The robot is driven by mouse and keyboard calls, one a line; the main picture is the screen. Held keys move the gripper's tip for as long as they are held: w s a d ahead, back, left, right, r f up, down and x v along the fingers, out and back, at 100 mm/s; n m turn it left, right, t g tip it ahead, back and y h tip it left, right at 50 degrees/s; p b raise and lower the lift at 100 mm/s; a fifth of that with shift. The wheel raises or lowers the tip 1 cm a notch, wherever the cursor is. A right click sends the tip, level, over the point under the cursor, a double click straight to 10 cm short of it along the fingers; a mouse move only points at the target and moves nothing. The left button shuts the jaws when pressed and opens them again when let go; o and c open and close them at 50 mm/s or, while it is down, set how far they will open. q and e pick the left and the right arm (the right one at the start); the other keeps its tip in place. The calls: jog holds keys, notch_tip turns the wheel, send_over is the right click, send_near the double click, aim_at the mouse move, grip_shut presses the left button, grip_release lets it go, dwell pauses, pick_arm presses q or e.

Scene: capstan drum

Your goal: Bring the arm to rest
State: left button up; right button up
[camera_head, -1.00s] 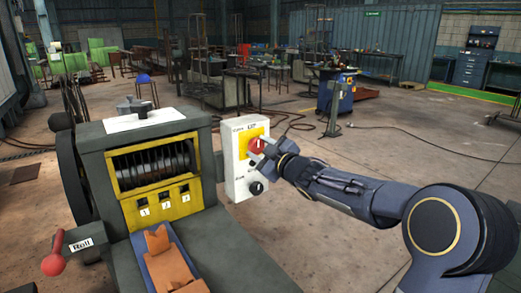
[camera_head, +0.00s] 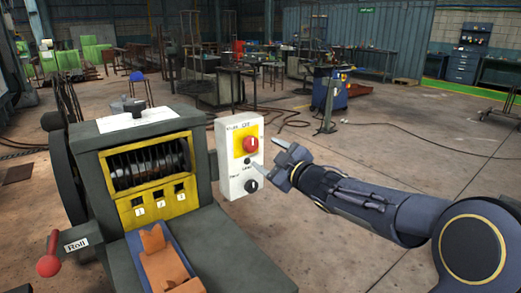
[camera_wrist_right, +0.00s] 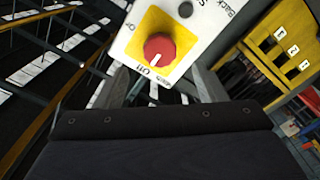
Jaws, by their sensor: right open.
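My right gripper (camera_head: 268,158) is open and empty, just right of the white control box (camera_head: 226,163) in the head view. The box carries a red knob (camera_head: 251,144) on a yellow plate and a black knob (camera_head: 251,186) below it. In the right wrist view, the red knob (camera_wrist_right: 160,47) shows beyond the open fingers (camera_wrist_right: 160,88), and nothing is between them. My right arm reaches in from the lower right. My left gripper is not in view.
The dark machine with a yellow-framed drum (camera_head: 148,165) stands at the left. An orange block (camera_head: 165,268) lies in a blue channel in front. Open floor (camera_head: 400,140) lies to the right.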

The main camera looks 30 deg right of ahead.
jog(key=shift+s, duration=0.6)
